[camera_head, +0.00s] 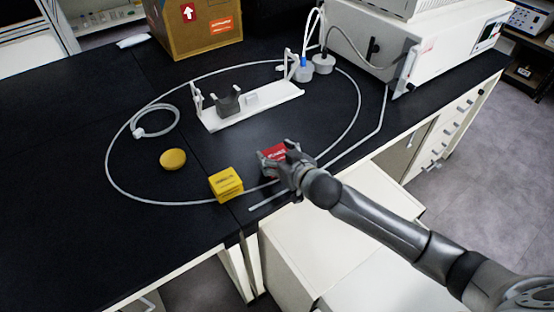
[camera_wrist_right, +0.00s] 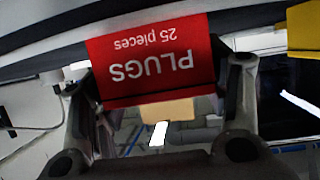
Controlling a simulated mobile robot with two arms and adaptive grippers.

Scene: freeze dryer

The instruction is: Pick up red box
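The red box (camera_head: 272,152) is at the front of the black bench, right of a yellow box. In the wrist view the red box (camera_wrist_right: 152,62) shows upside-down text reading "PLUGS 25 pieces". My right gripper (camera_head: 282,160) reaches it from the right. In the wrist view, the right gripper's fingers (camera_wrist_right: 160,88) stand on either side of the box. The left finger looks very close to it; whether both press on it cannot be told. Whether the box is lifted is also unclear. My left gripper is not in view.
The yellow box (camera_head: 226,184) stands close left of the red box; a round yellow object (camera_head: 173,160) lies farther left. A looped pale tube (camera_head: 109,163) surrounds them. A white stand (camera_head: 213,121), cardboard box (camera_head: 196,35) and white machine (camera_head: 440,50) are behind. The bench's left is clear.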

